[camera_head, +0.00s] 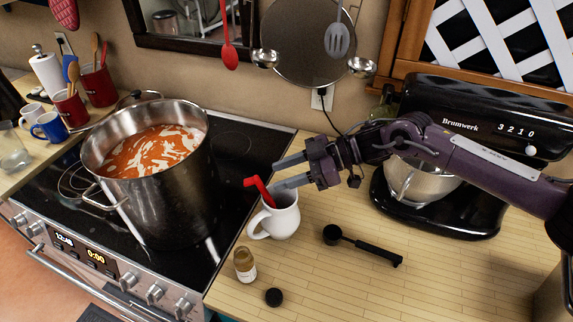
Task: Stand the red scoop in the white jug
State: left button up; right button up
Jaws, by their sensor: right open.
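The white jug (278,220) stands upright on the wooden counter beside the stove, its handle toward the left. The red scoop (259,190) stands tilted in the jug, its upper end leaning left above the rim; its lower part is hidden inside. My right gripper (276,175) reaches in from the right with its fingers apart, one finger behind the scoop and the other close to the jug's rim. It holds nothing that I can see; whether it touches the scoop or jug I cannot tell. My left gripper is not in view.
A large pot of red soup (150,180) stands on the stove. A black stand mixer (440,200) stands at the right. The front right counter is clear.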

notch_tip(320, 180, up, 20)
jog(key=b, duration=0.5)
dwell(0.6)
